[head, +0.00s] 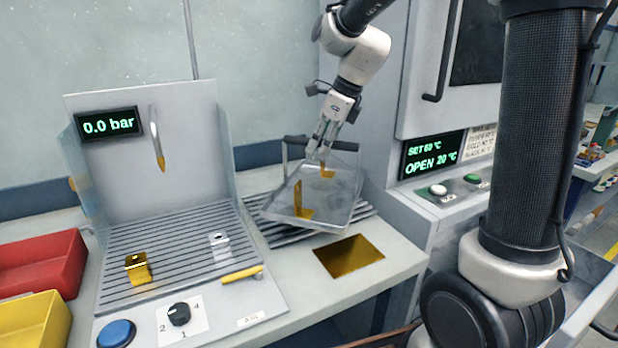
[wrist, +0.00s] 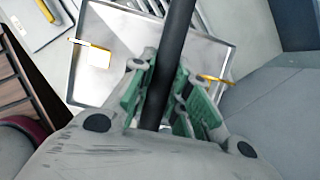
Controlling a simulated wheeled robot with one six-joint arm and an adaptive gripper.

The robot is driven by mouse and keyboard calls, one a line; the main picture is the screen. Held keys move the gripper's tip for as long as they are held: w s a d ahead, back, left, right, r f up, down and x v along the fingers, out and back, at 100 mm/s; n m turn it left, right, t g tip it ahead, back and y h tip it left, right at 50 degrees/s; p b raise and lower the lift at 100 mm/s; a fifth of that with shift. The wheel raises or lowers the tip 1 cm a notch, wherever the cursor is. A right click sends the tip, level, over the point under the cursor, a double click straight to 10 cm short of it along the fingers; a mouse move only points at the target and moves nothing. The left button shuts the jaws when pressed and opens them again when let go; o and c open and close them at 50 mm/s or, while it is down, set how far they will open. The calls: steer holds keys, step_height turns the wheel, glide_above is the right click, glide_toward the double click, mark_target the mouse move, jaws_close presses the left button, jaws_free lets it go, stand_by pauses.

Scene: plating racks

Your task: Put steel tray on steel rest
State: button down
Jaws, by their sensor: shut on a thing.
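My gripper (head: 319,150) is shut on the dark handle bar of the steel tray (head: 338,208). In the wrist view the bar (wrist: 178,40) runs between the green-padded fingers (wrist: 160,97). The tray is shallow and grey, and looks tilted in the head view. Two gold brackets are on it, one near the front left (head: 298,197) and one near the gripper (head: 327,171). A grey slatted rack (head: 272,232), likely the steel rest, shows below and behind the tray, which hides much of it. I cannot tell whether they touch.
A slatted wash station (head: 190,262) at left holds a gold block (head: 138,268) and a silver block (head: 218,243). A flat gold plate (head: 348,256) lies on the bench in front of the tray. An oven-like cabinet (head: 440,170) stands at right. Red (head: 40,264) and yellow (head: 35,322) bins stand far left.

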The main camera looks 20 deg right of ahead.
mark_target(316, 191)
steer(key=shift+s+d+f+x, duration=0.1)
steer(key=shift+d+x, duration=0.05)
steer(key=shift+x, duration=0.85)
steer(key=shift+s+d+f+x, duration=0.1)
steer(key=shift+d+x, duration=0.05)
steer(key=shift+x, duration=0.8)
steer(key=shift+s+d+x, duration=0.1)
steer(key=shift+d+x, duration=0.05)
steer(key=shift+x, duration=0.85)
steer(key=shift+f, duration=0.1)
steer(key=c, duration=1.4)
jaws_free()
steer(key=shift+o, duration=0.2)
steer(key=v, duration=1.2)
steer(key=shift+d, duration=0.1)
steer(key=s+d+f+n+t+h, duration=0.1)
steer(key=s+d+n, duration=0.4)
steer(key=s+n, duration=0.6)
steer(key=s+d+f+n+h, duration=0.2)
steer(key=s+d+n, duration=0.3)
steer(key=s+n, duration=0.7)
steer(key=shift+d+n+t+h, duration=0.3)
steer(key=shift+d+n+t, duration=0.1)
steer(key=shift+n, duration=0.6)
